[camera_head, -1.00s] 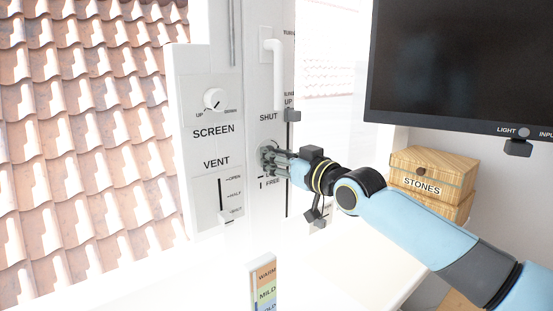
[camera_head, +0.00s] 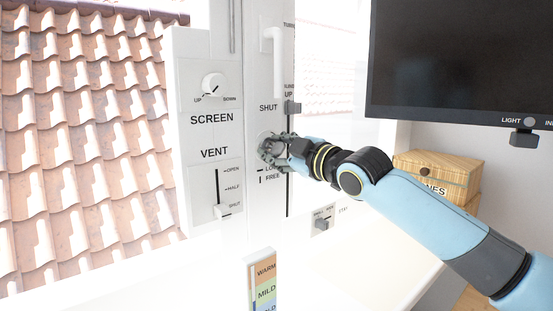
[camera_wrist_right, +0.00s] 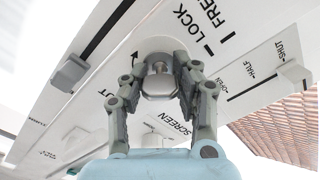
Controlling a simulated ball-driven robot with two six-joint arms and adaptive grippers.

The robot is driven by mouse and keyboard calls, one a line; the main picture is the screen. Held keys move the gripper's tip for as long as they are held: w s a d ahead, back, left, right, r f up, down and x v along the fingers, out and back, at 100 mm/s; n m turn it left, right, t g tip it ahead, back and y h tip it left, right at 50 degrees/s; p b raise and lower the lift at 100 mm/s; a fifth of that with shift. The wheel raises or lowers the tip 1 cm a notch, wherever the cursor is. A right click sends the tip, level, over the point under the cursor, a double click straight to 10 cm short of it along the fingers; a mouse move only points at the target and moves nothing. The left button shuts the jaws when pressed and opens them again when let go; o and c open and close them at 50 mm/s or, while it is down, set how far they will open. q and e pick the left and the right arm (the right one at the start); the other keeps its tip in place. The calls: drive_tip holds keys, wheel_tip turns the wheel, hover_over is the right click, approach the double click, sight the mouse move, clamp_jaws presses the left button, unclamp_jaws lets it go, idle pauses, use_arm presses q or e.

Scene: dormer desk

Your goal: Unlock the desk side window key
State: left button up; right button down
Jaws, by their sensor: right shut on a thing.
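The window key is a small silver knob (camera_wrist_right: 159,83) on a round plate, set in the white window frame. LOCK and FREE marks stand beside it. My right gripper (camera_head: 270,151) is at the key, below the SHUT label in the head view, and mostly hides it there. In the wrist view my right gripper (camera_wrist_right: 160,84) has its fingers on both sides of the key and is shut on it. The key's exact angle against the marks is hard to tell. My left gripper is not in view.
A white window handle (camera_head: 276,60) is above the key. Left of it are the SCREEN dial (camera_head: 214,86) and the VENT slider (camera_head: 224,210). A black monitor (camera_head: 460,65) and a wooden box (camera_head: 440,170) stand to the right. A colour card (camera_head: 263,280) is below.

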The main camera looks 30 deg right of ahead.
sight(283, 151)
drive_tip(key=n+b, duration=0.2)
drive_tip(key=n, duration=0.2)
drive_tip(key=shift+f, duration=0.15)
drive_tip(key=shift+n+b, duration=0.7)
drive_tip(key=shift+n, duration=1.1)
drive_tip(key=c, duration=0.9)
unclamp_jaws()
drive_tip(key=shift+s+d, duration=0.15)
drive_tip(key=shift+s, duration=1.75)
drive_tip(key=shift+s+d, duration=0.15)
drive_tip(key=shift+s, duration=1.7)
